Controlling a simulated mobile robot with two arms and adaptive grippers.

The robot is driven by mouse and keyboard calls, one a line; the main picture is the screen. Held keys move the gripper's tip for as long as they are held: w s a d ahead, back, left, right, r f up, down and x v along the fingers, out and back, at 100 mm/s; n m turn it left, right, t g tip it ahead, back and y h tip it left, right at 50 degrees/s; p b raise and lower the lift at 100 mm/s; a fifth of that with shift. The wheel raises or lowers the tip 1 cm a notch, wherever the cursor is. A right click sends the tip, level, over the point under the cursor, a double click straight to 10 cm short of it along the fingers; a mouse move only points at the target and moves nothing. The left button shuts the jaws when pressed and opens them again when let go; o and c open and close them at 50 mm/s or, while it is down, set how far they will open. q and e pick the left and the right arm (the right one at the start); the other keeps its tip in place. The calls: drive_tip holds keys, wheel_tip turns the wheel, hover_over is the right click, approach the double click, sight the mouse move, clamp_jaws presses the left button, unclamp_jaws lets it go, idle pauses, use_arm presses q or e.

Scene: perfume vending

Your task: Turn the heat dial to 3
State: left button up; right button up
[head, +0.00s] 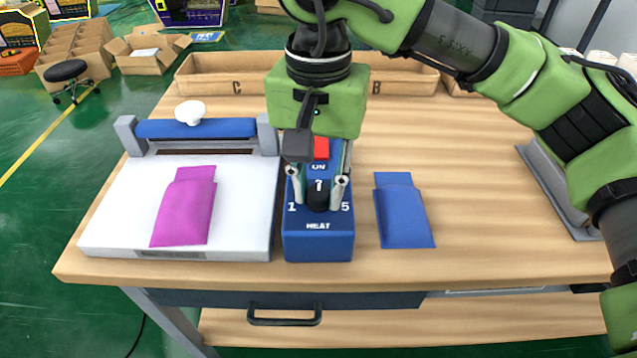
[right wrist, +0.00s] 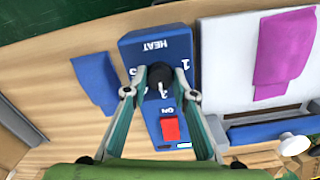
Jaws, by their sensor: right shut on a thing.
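The heat dial (head: 318,196) is a black knob on the blue control box (head: 318,245), above the white word HEAT. The numbers 1 and 5 show at its left and right, and a mark above it is partly hidden. My right gripper (head: 318,190) points down at the box with its fingers on both sides of the dial. In the right wrist view the gripper (right wrist: 155,82) is shut on the dial (right wrist: 158,78). The dial's exact setting cannot be read. My left gripper is not in view.
A red ON button (head: 321,148) sits behind the dial. A blue pouch (head: 404,215) lies at right.

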sight(319, 191)
drive_tip(key=shift+n, duration=0.4)
drive_tip(key=o, duration=1.1)
drive_tip(key=shift+r, duration=0.15)
wheel_tip(319, 191, up, 12)
drive_tip(key=shift+f, duration=0.15)
